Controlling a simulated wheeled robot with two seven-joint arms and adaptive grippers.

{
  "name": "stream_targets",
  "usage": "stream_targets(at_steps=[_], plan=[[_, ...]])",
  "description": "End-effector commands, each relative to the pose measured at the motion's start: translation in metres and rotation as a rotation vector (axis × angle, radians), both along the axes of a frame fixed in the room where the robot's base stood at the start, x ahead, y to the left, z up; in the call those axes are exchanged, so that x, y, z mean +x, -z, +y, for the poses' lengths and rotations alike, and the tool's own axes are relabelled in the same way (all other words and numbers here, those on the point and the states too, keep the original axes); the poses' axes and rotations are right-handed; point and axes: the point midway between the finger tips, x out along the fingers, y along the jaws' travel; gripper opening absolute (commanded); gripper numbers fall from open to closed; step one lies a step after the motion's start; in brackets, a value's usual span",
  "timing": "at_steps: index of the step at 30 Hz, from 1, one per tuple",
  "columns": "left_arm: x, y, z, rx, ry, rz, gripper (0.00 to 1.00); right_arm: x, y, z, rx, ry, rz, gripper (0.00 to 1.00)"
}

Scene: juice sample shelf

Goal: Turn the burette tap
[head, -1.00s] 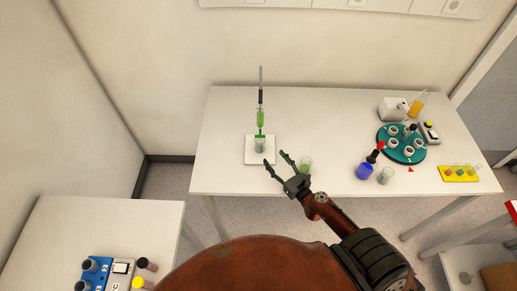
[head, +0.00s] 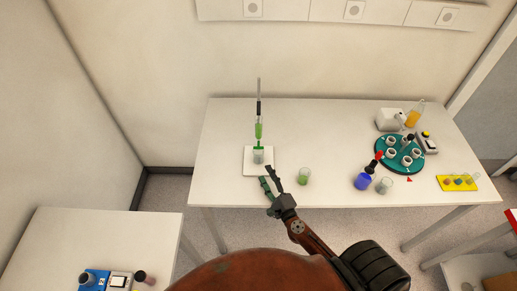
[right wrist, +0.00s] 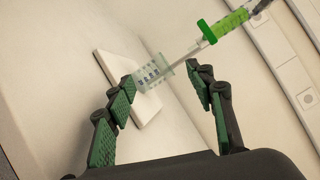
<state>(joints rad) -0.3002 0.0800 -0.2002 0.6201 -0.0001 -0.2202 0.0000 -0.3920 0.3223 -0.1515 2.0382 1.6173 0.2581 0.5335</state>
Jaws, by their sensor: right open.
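The burette (head: 259,131) stands upright at the back left of the table, with green liquid in its tube. Its green tap (head: 258,148) sits just above a small beaker (head: 258,157) on a white base plate (head: 250,168). My right gripper (head: 267,175) is open and empty at the front right of the plate. In the right wrist view, the beaker (right wrist: 152,72) shows between and beyond the open fingers (right wrist: 160,77), with the green tap (right wrist: 206,31) above it. The fingers look apart from the tap. My left gripper is not in view.
A beaker of green liquid (head: 303,177) stands right of my gripper. Farther right are a blue flask (head: 363,182), a clear beaker (head: 384,186), a teal round rack (head: 381,163) and a yellow tray (head: 447,186). The table (head: 320,135) is clear behind the green beaker.

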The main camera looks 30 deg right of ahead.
Motion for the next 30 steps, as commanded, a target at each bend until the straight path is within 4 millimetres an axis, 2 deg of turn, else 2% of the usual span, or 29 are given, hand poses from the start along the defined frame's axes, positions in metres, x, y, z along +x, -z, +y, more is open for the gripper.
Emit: stream_targets(at_steps=[8, 18, 24, 30], plan=[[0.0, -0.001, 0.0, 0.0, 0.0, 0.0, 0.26, -0.001, -0.014, 0.015, -0.658, 0.224, 0.033, 0.49], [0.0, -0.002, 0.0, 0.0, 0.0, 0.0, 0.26, -0.017, -0.06, 0.044, -1.521, 0.584, 0.227, 0.49], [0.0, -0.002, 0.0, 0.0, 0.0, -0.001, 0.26, -0.026, -0.082, 0.055, -1.806, 0.721, 0.353, 0.49], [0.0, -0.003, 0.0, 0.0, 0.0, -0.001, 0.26, -0.024, -0.089, 0.055, -1.881, 0.758, 0.391, 0.49]])
